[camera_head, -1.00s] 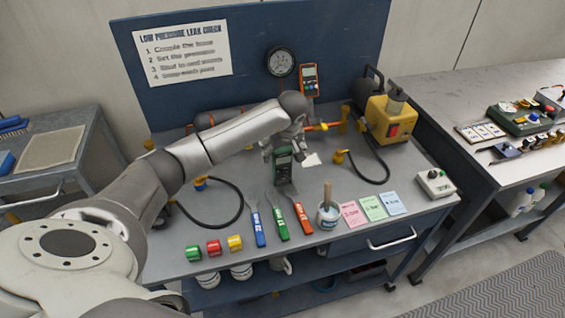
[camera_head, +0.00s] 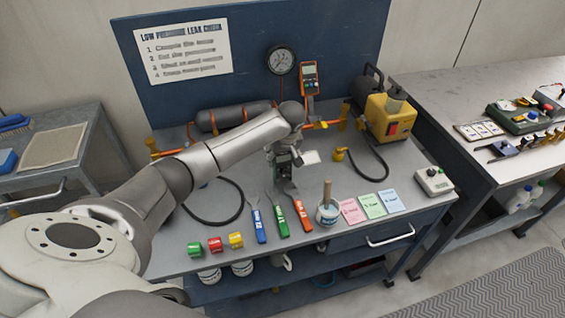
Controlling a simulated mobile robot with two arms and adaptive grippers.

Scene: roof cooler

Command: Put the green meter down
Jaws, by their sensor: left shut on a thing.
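The green meter (camera_head: 283,172) is over the middle of the workbench, just behind the coloured-handled tools. My left gripper (camera_head: 281,158) comes down from above and is shut on it. The fingers and wrist cover part of the meter. I cannot tell whether its lower end touches the bench top (camera_head: 330,180). My right gripper is not in view.
Blue (camera_head: 257,222), green (camera_head: 281,221) and red (camera_head: 301,213) handled tools lie close in front of the meter. A pot with a brush (camera_head: 327,214) and coloured cards stand to the right. A yellow pump (camera_head: 390,118) stands behind right, its hose on the bench.

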